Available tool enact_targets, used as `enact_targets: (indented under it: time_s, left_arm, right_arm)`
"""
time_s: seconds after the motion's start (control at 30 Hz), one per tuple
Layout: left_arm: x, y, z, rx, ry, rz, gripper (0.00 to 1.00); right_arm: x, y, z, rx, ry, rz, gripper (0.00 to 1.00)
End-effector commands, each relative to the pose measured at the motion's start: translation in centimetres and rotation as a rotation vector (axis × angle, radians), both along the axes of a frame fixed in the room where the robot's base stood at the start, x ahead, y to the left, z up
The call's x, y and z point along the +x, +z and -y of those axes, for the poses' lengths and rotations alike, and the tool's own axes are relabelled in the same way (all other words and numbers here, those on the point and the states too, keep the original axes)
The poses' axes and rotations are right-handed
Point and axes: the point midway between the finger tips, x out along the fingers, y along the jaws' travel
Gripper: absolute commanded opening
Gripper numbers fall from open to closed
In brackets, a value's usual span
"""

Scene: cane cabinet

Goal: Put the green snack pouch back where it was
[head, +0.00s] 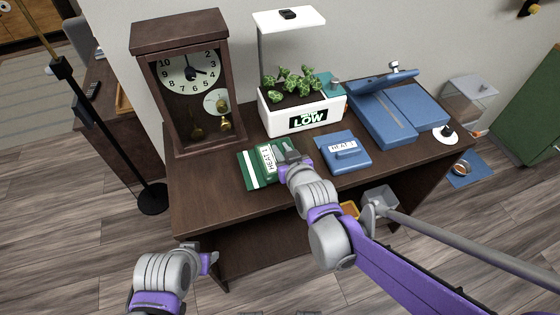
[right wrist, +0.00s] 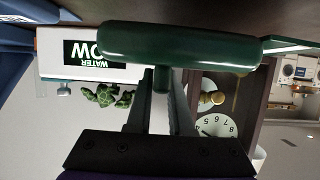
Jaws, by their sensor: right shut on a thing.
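The green thing, taken as the green snack pouch (head: 249,168), has a white stripe and a white label reading HEAT. It lies flat on or just above the dark wooden table, in front of the planter and beside a blue labelled item. My right gripper (head: 285,150) is at its right end, shut on it. In the right wrist view a rounded dark green part (right wrist: 180,46) sits at the fingertips, with the table top beyond. Whether it touches the table is unclear. My left gripper (head: 209,258) is low in front of the table; its jaws are not clear.
A wooden clock (head: 190,85) stands at the back left of the table (head: 205,205). A white planter (head: 300,115) with a lamp stands behind the pouch. The blue item (head: 343,157) is close on the right, with a blue trimmer (head: 400,110) further right. The front-left table top is bare.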

Motion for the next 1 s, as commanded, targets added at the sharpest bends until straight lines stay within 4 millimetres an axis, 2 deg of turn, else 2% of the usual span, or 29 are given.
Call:
enact_targets:
  time_s: [0.13,0.27,0.67,0.7,0.83,0.87,1.0]
  left_arm:
    - [-0.1,-0.7,0.0,0.000,0.000,-0.002,0.50]
    - [-0.1,-1.0,0.0,0.000,0.000,-0.003,0.50]
    - [-0.1,-1.3,0.0,0.000,0.000,-0.004,0.50]
    - [-0.1,-1.4,0.0,0.000,0.000,-0.004,0.50]
    - [-0.1,-1.3,0.0,0.000,0.000,-0.004,0.50]
    - [-0.1,-1.3,0.0,0.000,0.000,-0.004,0.50]
    - [-0.1,-1.3,0.0,0.000,0.000,-0.004,0.50]
  right_arm:
    - [0.0,-2.4,0.0,0.000,0.000,0.000,0.00]
    - [0.0,-3.8,0.0,0.001,0.000,0.000,0.00]
    - [0.0,-4.3,0.0,0.000,0.000,0.000,0.00]
    - [0.0,-4.4,0.0,0.000,0.000,0.000,0.21]
    - [0.0,-4.3,0.0,0.000,0.000,0.000,0.45]
    - [0.0,-4.3,0.0,0.000,0.000,0.000,0.49]
    - [0.0,-4.3,0.0,0.000,0.000,0.000,0.49]
